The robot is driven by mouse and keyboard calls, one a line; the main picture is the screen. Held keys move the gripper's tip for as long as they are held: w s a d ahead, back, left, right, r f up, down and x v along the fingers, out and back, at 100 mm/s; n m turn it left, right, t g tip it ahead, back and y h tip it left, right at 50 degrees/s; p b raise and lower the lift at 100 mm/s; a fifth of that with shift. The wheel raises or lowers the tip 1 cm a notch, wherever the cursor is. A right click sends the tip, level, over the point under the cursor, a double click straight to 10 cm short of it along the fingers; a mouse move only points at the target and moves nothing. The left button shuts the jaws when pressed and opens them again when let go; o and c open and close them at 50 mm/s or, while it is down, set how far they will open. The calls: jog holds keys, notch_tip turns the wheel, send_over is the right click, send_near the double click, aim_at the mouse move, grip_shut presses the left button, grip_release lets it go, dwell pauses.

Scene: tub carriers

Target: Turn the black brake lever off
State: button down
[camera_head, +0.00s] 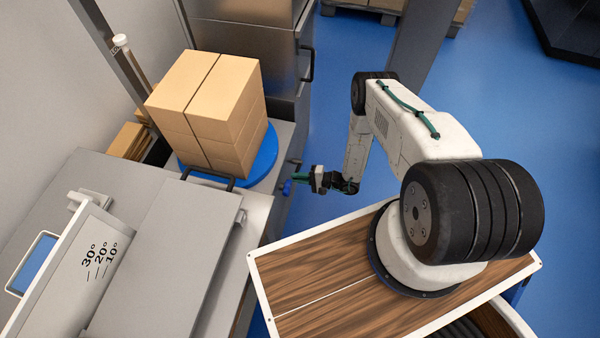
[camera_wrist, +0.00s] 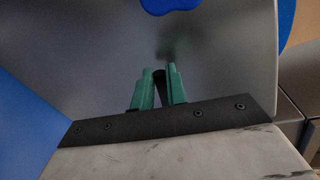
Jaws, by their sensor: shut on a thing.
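My gripper (camera_head: 302,178) reaches left to the front face of the grey machine. In the wrist view its two green fingers (camera_wrist: 161,88) are shut on a slim black piece, the black brake lever (camera_wrist: 158,77), which stands between them close to the grey panel. The fingers hide part of the lever. In the head view the lever is too small and too near the gripper to make out clearly.
A blue knob (camera_head: 287,187) sits beside my gripper on the machine face; a blue part (camera_wrist: 168,5) shows above the fingers. Stacked cardboard boxes (camera_head: 210,110) stand on a blue round turntable (camera_head: 262,165). Blue floor (camera_head: 335,140) is clear behind my arm.

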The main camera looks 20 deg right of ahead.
jog(key=shift+s+a+f+n+t, duration=0.1)
jog(key=shift+s+f+n+t, duration=0.1)
jog(key=shift+f+n, duration=0.55)
jog(key=shift+s+f+n+t, duration=0.1)
jog(key=shift+s+f+n, duration=0.05)
jog(key=shift+f+n, duration=0.55)
jog(key=shift+f+h, duration=0.1)
jog(key=shift+h, duration=0.3)
jog(key=c, duration=1.5)
grip_release()
jog(key=shift+o, duration=0.5)
jog(key=v, duration=0.7)
jog(key=shift+s+d, duration=0.2)
jog(key=shift+d, duration=0.15)
